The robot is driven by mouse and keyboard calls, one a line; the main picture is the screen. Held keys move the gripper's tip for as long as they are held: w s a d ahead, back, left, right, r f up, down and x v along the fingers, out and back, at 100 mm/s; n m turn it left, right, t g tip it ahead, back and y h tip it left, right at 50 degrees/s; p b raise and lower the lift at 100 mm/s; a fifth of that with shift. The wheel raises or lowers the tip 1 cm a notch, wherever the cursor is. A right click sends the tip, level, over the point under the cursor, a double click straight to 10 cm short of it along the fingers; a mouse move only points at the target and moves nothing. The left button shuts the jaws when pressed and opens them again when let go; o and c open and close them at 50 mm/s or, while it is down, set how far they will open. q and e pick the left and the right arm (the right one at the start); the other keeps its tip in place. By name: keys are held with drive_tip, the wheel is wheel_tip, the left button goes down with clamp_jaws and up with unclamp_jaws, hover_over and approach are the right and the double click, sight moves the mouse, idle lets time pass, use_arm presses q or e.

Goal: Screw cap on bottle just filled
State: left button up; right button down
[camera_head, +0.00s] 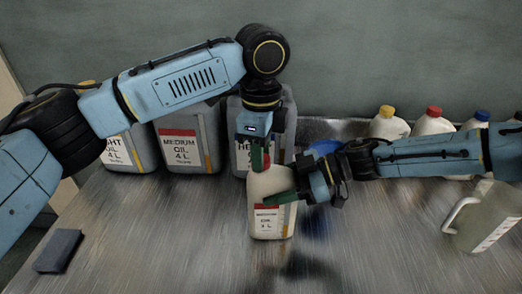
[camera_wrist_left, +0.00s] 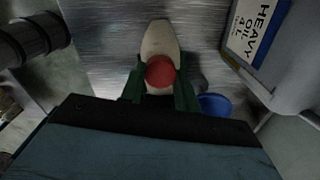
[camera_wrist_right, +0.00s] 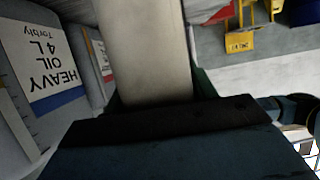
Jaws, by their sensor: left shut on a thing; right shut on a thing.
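A white bottle (camera_head: 270,222) with a red-banded "1 L" label stands upright on the metal table. My right gripper (camera_head: 281,196) is shut on its body from the right; the bottle also fills the space between the fingers in the right wrist view (camera_wrist_right: 145,50). My left gripper (camera_head: 261,158) points down at the bottle's top, shut on a red cap (camera_wrist_left: 160,72). In the left wrist view the cap sits between the green fingers, over the bottle (camera_wrist_left: 158,38). In the head view a finger mostly hides the cap. I cannot tell whether its thread is engaged.
Large oil containers (camera_head: 190,150) stand behind on the left, the heavy oil one (camera_head: 238,150) close behind my left gripper. Several capped bottles (camera_head: 433,124) stand at the back right. A measuring jug (camera_head: 484,218) is at right, a dark block (camera_head: 59,251) at front left.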

use_arm(q)
drive_tip(key=m, duration=0.7)
drive_tip(key=shift+m, duration=0.4)
drive_tip(key=m, duration=1.8)
drive_tip(key=o, duration=0.9)
drive_tip(key=shift+o, duration=0.2)
drive_tip(key=shift+r, duration=0.1)
